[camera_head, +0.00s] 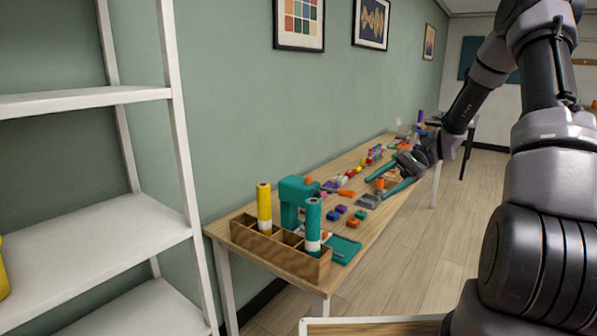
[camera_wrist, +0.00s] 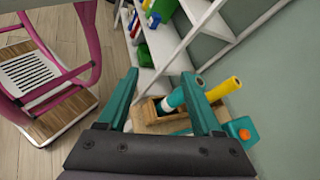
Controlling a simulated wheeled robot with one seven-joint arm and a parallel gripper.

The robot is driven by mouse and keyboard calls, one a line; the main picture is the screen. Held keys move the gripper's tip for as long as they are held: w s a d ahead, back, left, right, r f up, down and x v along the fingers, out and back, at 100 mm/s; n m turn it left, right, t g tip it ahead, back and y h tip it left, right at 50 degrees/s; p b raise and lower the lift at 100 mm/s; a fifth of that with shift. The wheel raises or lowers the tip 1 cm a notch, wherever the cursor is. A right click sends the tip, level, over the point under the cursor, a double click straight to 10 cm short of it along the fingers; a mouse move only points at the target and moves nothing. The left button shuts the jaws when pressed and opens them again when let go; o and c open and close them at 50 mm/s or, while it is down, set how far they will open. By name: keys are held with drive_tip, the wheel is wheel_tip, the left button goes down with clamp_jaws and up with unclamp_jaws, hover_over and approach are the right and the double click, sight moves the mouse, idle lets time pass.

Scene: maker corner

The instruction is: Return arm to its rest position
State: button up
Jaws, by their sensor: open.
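My gripper (camera_head: 388,181) is above the workbench in the head view, reaching in from the right. Its two teal fingers are spread apart, and they also show in the wrist view (camera_wrist: 160,95) with nothing held between them. The workbench (camera_head: 225,233) runs along the green wall. A wooden divided box (camera_head: 282,259) stands at its near end, holding a yellow tube (camera_head: 264,208) and a teal tube (camera_head: 312,228) upright. The tubes show beyond the right finger in the wrist view.
A white shelf unit (camera_head: 100,240) stands at the left. Several small coloured blocks and a teal device (camera_head: 292,203) cover the bench. A pink-framed piece (camera_wrist: 62,75) is at the left of the wrist view.

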drive_tip(key=s+d+r+n+t+h, duration=0.1)
drive_tip(key=s+r+n+t+h, duration=0.1)
drive_tip(key=s+r+t+h, duration=0.3)
drive_tip(key=s+d+r+n+t+h, duration=0.2)
drive_tip(key=s+r+t+h, duration=0.3)
drive_tip(key=s+r, duration=0.7)
wheel_tip(320, 180, up, 5)
drive_tip(key=shift+s+f+t, duration=0.1)
drive_tip(key=shift+s+t, duration=0.3)
drive_tip(key=shift+t, duration=0.8)
